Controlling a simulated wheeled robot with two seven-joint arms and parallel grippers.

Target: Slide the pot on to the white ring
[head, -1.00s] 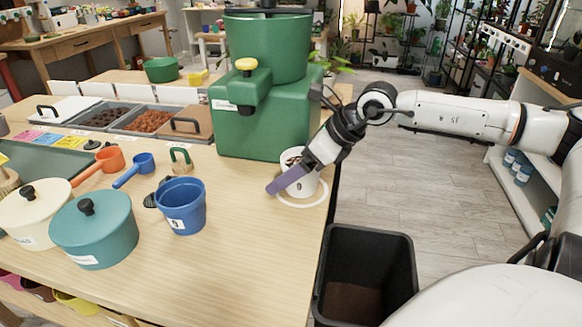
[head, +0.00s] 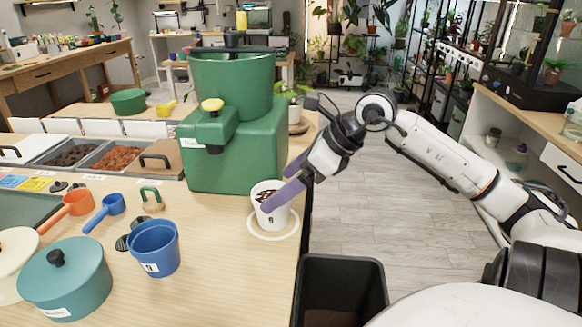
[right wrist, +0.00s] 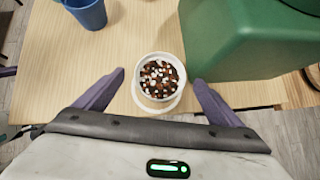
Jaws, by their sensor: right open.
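The white pot (head: 269,216), filled with brown and pale pieces, stands upright near the table's right edge. It also shows in the right wrist view (right wrist: 148,95). The flat white ring (head: 273,237) lies under and around its base; in the right wrist view the ring's near edge (right wrist: 158,112) shows and the pot hides the far part. I cannot tell whether the pot is exactly centred. My right gripper (head: 278,182) is open at the pot, its purple fingers apart. In the right wrist view the fingers (right wrist: 158,88) lie either side, with gaps. My left gripper is out of view.
A green machine (head: 235,150) stands right behind the pot. A blue pot (head: 153,250) and a teal lidded pot (head: 68,285) are to the left. A black bin (head: 340,285) is beyond the table's right edge. The table's front middle is clear.

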